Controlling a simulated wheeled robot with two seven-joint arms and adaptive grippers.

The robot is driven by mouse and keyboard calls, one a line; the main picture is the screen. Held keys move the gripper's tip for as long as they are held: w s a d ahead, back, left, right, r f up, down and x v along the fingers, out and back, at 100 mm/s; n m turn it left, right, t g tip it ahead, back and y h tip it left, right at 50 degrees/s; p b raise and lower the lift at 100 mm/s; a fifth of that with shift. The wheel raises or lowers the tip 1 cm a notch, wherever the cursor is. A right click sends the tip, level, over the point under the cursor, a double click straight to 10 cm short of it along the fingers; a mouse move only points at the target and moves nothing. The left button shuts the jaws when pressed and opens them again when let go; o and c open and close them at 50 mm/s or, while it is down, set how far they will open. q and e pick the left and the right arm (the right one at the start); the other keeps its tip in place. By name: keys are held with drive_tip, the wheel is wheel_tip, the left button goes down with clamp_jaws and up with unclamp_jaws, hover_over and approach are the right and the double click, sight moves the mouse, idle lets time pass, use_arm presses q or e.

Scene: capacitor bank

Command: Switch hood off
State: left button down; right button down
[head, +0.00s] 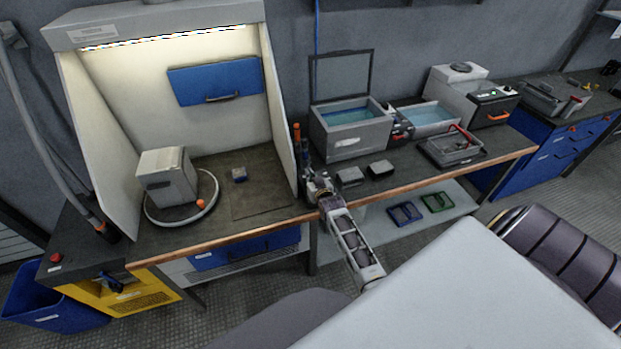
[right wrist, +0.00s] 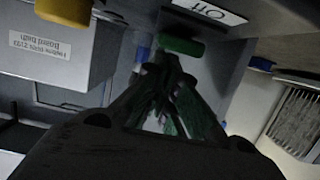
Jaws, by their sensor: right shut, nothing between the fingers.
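The fume hood (head: 158,22) stands at the left of the bench, and its light strip (head: 150,33) is lit. My right gripper (head: 304,163) is at the front edge of the hood's right side wall, with its arm reaching in from below. In the right wrist view its fingers (right wrist: 168,62) are shut and empty. Their tips are close below a green switch (right wrist: 183,46) beside a white label (right wrist: 209,11), which appears upside down and is cut off. I cannot tell whether the tips touch the switch. My left gripper is not in view.
Upright handled tools (head: 297,133) stand just right of the hood wall. A bath tank (head: 350,138) with its lid up and small dark blocks (head: 381,168) are to the right.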

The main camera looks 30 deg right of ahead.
drive_tip(key=shift+w+r+p, duration=0.15)
drive_tip(key=shift+r+p, duration=0.55)
drive_tip(key=shift+r, duration=0.25)
drive_tip(key=shift+w+r+p, duration=0.1)
drive_tip(key=shift+r+p, duration=0.6)
drive_tip(key=shift+r, duration=0.25)
drive_tip(key=shift+s, duration=0.45)
drive_tip(key=shift+v, duration=1.05)
drive_tip(key=v, duration=0.7)
drive_tip(key=shift+r, duration=0.35)
drive_tip(key=shift+w+a, duration=0.1)
drive_tip(key=shift+w, duration=0.05)
drive_tip(key=shift+a, duration=0.1)
